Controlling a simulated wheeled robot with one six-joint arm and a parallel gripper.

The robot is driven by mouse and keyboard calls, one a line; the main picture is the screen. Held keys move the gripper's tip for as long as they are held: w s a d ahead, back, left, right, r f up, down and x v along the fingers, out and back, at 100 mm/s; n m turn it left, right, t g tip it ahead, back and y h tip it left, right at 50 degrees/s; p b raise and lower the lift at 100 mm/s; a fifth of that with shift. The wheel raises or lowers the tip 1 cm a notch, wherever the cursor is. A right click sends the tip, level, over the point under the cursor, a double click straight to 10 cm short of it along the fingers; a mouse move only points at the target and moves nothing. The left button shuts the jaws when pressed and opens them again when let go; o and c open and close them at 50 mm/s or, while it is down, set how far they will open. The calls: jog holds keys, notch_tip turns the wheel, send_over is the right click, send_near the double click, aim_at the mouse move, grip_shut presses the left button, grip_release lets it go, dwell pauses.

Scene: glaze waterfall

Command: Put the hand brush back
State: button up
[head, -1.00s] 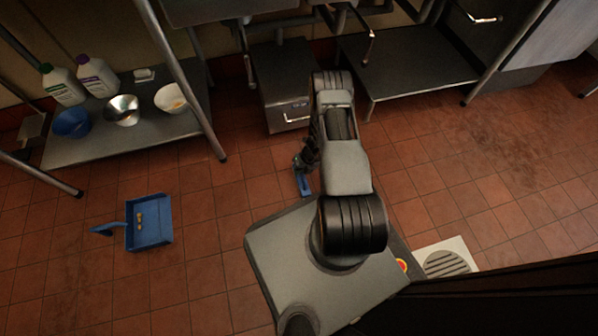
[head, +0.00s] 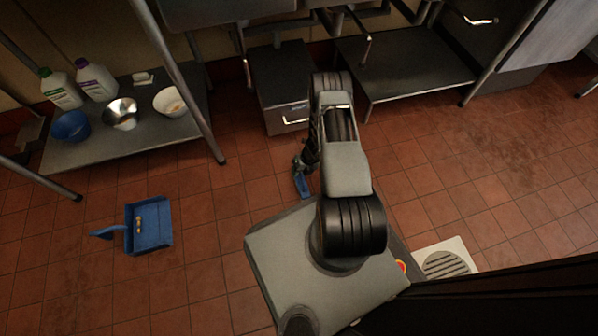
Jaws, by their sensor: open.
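A blue piece (head: 301,187), which looks like part of the hand brush, shows just below my gripper (head: 301,168), left of my arm. The rest of it is hidden by my gripper and arm. My gripper is open, low over the tiled floor; its fingers are small and dark here, and I cannot tell whether they touch the blue piece. A blue dustpan (head: 159,236) lies on the floor to the left, its handle pointing left, with a few small tan bits (head: 138,222) in it.
A low steel shelf (head: 150,143) at the left holds two bottles, a blue bowl (head: 71,126), a metal bowl (head: 121,113) and a white bowl (head: 169,101). A grey box (head: 279,86) and an empty low shelf (head: 410,78) stand behind. Floor is clear between dustpan and arm.

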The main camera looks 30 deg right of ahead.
jog(key=w+p+v, duration=0.1)
jog(key=p+v, duration=0.4)
jog(key=v, duration=0.6)
jog(key=w+a+r+n+h, duration=0.1)
jog(key=a+r+n, duration=0.3)
jog(key=r+n, duration=0.8)
jog(key=w+a+r+n, duration=0.1)
jog(key=a+r+n, duration=0.45)
jog(key=r, duration=1.15)
jog(key=s+a+r+n+t+h, duration=0.1)
jog(key=s+a+r+n+h, duration=0.2)
jog(key=s+r+n, duration=1)
jog(key=shift+s+a+r+n+t, duration=0.4)
jog(key=shift+r+n, duration=0.7)
jog(key=shift+n, duration=2.75)
jog(key=shift+w, duration=0.1)
